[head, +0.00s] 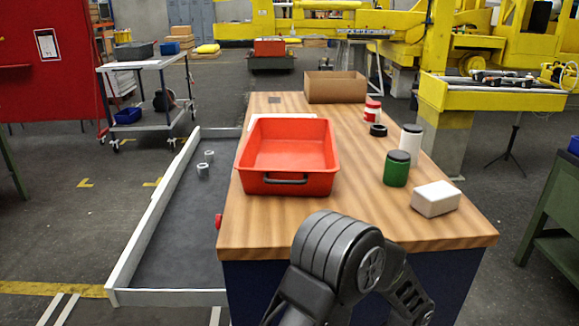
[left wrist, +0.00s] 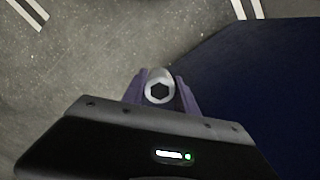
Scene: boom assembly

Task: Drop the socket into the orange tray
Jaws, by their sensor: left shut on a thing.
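The orange tray (head: 287,185) sits on the wooden workbench (head: 255,235), toward its left side, and looks empty. In the left wrist view my left gripper (left wrist: 160,82) is shut on the socket (left wrist: 159,90), a light metal piece with a dark hexagonal hole facing the camera. Grey floor and a dark blue surface lie beyond it in that view; the tray is not in it. The left gripper and held socket cannot be made out in the head view. My right gripper is not in view.
A cardboard box (head: 335,87) stands behind the tray. A green jar (head: 397,169), a white jar (head: 411,138), a red-and-white jar (head: 372,110), a black ring (head: 378,130) and a white block (head: 435,199) are to its right. Two grey metal pieces (head: 203,170) stand in the low-walled floor area (head: 165,250).

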